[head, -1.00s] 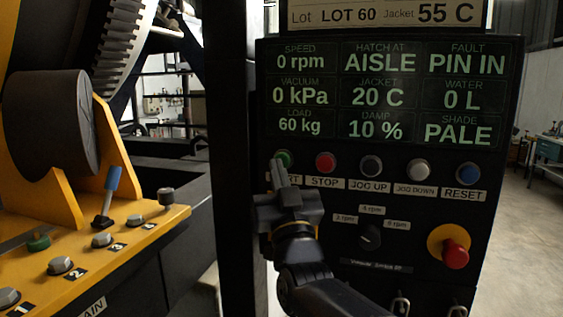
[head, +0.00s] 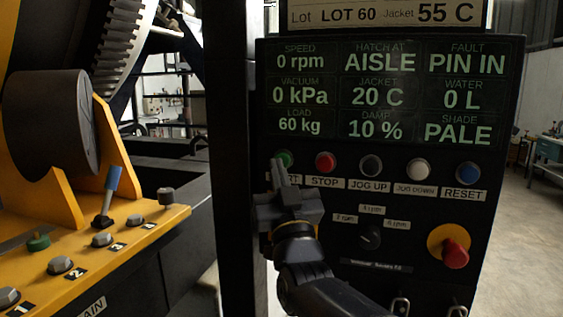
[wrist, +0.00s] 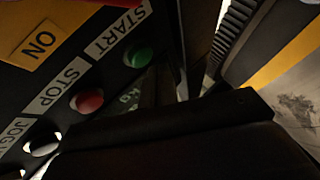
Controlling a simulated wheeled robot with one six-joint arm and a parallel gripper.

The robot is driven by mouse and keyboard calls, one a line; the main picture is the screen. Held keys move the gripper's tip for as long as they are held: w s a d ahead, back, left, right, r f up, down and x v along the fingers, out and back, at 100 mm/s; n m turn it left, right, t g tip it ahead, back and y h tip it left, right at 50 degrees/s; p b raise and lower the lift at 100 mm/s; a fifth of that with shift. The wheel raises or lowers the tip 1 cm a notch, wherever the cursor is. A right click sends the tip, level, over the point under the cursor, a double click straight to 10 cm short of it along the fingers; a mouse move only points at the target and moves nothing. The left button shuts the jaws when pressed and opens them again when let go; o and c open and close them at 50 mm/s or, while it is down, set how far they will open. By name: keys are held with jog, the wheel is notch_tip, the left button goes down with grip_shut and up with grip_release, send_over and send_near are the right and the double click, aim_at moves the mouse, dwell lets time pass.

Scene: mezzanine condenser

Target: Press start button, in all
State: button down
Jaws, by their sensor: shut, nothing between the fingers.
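The green start button (head: 284,159) is at the left end of the button row on the black control panel (head: 400,290). Its label below is partly hidden by my gripper. My gripper (head: 279,172) is shut and empty, its fingertips just below the green button in the head view. Whether the tips touch it I cannot tell. In the wrist view the green button (wrist: 138,57) and its START label (wrist: 115,30) show beyond the dark gripper body (wrist: 170,125). The display reads 0 rpm and FAULT PIN IN.
Next to it are the red STOP button (head: 325,162), black JOG UP (head: 371,165), white JOG DOWN (head: 418,169) and blue RESET (head: 467,173). A red emergency knob (head: 455,254) is lower right. A dark post (head: 232,180) stands close left. A yellow bench (head: 120,240) has a blue-handled lever (head: 111,190).

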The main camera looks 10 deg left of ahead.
jog(key=shift+w+f, duration=0.1)
jog(key=shift+w, duration=0.05)
jog(key=shift+w+b, duration=0.25)
jog(key=shift+b, duration=0.1)
jog(key=shift+w, duration=0.45)
dwell(0.5)
jog(key=shift+s+b, duration=0.1)
jog(key=shift+b, duration=0.25)
jog(key=shift+s+b, duration=0.5)
jog(key=shift+s, duration=0.25)
jog(key=s, duration=0.1)
jog(key=s+b, duration=0.1)
jog(key=s, duration=0.1)
jog(key=s+b, duration=0.1)
jog(key=s, duration=0.1)
jog(key=shift+a, duration=0.25)
